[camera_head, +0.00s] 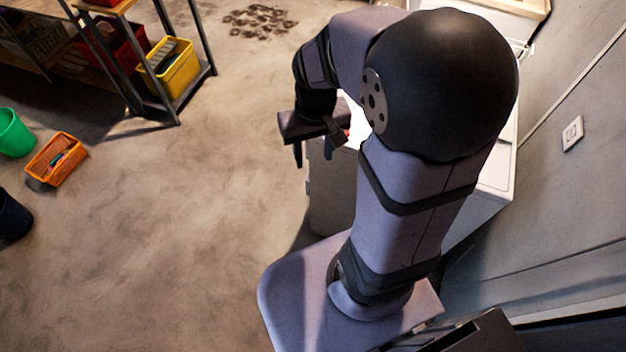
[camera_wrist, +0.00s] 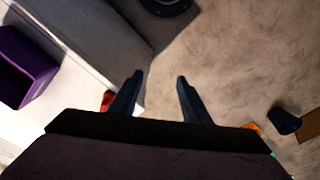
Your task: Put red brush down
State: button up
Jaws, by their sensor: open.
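My gripper (camera_head: 313,153) is open, with its fingers pointing down beside the edge of a white-topped unit (camera_head: 357,120). In the wrist view the two fingers (camera_wrist: 160,78) are apart, with only floor visible between them. A small red thing (camera_wrist: 107,100) lies at the edge of the white top, just left of the left finger and partly hidden by it. A speck of red (camera_head: 347,131) also shows beside my gripper in the head view. It may be the red brush, but too little shows to tell its shape.
A purple open container (camera_wrist: 40,72) stands on the white top. On the floor at left are an orange basket (camera_head: 42,172), a green bucket (camera_head: 15,140) and a dark bucket (camera_head: 12,218). A yellow bin (camera_head: 178,77) sits on a shelf rack. The middle floor is clear.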

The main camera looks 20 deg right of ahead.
jog(key=s+a+f+n, duration=0.1)
jog(key=s+a, duration=0.2)
jog(key=s, duration=0.3)
jog(key=shift+s+a+f+g, duration=0.15)
jog(key=shift+s+f+g, duration=0.05)
jog(key=shift+s+g, duration=0.15)
jog(key=shift+o, duration=0.5)
